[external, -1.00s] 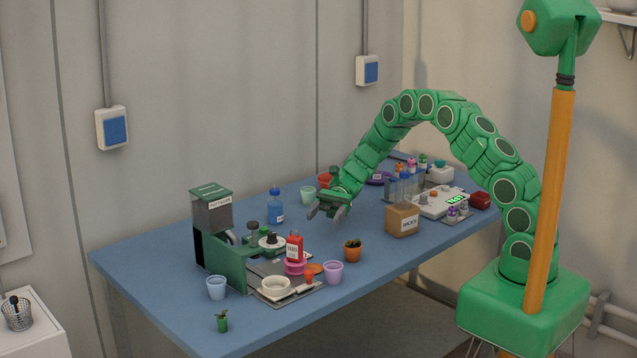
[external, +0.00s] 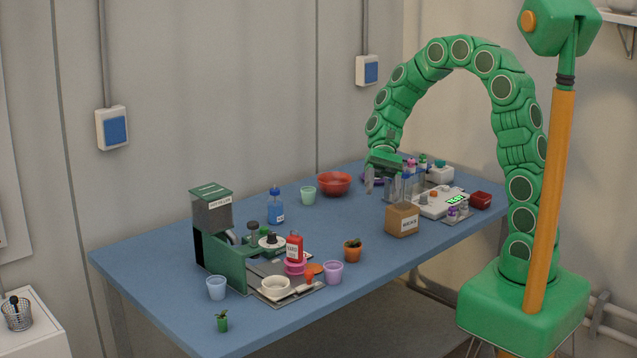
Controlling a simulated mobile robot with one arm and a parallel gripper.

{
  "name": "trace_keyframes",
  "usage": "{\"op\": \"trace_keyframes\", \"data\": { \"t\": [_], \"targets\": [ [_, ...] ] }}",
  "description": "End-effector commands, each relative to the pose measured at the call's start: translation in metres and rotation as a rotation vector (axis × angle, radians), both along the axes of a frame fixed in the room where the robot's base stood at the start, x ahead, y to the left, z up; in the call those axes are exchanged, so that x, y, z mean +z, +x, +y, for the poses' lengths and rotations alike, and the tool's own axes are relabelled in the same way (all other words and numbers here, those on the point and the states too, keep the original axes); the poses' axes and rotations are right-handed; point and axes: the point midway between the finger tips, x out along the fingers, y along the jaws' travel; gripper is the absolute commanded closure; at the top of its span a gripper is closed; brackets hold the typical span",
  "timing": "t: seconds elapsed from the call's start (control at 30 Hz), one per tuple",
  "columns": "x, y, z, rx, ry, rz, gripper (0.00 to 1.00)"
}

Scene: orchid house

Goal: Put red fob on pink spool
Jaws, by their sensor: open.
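The red fob (external: 294,247) is an upright red block with a white label. It stands at the pink spool (external: 295,268), a round pink piece near the front of the blue table, and its lower end meets the spool's top. I cannot tell at this size exactly how it is seated. My gripper (external: 381,188) is open and empty, fingers down, far to the right and back of the fob, near the clear tubes. Nothing touches the fob from my side.
A green dispenser (external: 221,240) stands left of the fob, with a white dish (external: 275,286) in front. A purple cup (external: 333,272) and an orange pot (external: 352,250) are to the right. A brown box (external: 402,219) and a red bowl (external: 334,183) are near my gripper.

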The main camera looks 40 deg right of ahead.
Motion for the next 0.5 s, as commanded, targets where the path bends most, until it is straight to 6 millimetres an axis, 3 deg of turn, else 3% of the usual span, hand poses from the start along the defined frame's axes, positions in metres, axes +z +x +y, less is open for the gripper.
{"op": "trace_keyframes", "data": {
  "t": [0.5],
  "targets": [
    [0.025, -0.081, -0.060, 0.172, -0.171, -0.263, 0.31]
  ]
}}
